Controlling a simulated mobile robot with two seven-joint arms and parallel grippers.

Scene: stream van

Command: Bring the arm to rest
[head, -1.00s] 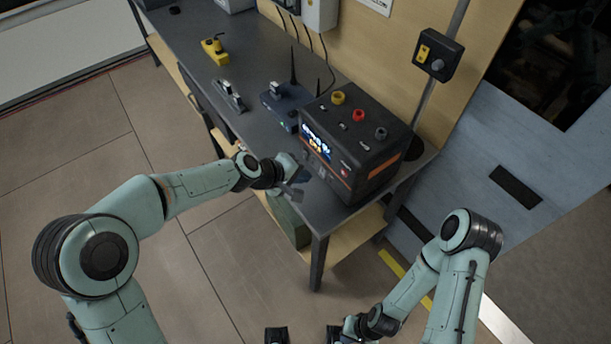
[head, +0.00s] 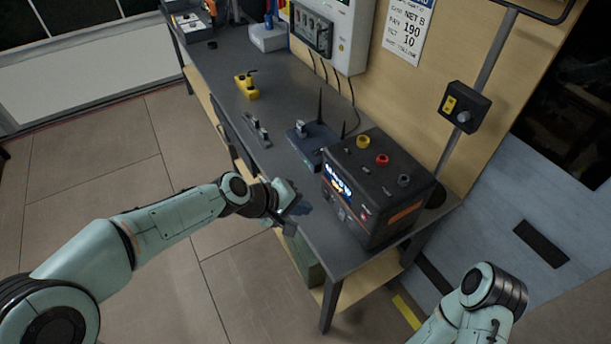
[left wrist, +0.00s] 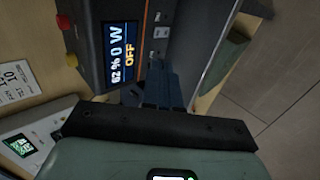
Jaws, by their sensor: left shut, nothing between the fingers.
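My left arm reaches in from the left of the head view. Its gripper (head: 298,208) is shut and empty, just off the bench's front edge, left of the black power unit (head: 376,190). In the left wrist view the gripper fingers (left wrist: 160,85) show dark in front of the power unit (left wrist: 150,20). The unit's display reads 62 %, 0 W and OFF. My right arm shows only as an elbow section at the lower right of the head view; its gripper is out of the frame.
The dark bench (head: 225,75) runs to the upper left. On it are a router (head: 312,143) with antennas, a small switch strip (head: 257,131) and a yellow device (head: 246,88). A switch box (head: 464,107) is on a pole at right. The floor at left is clear.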

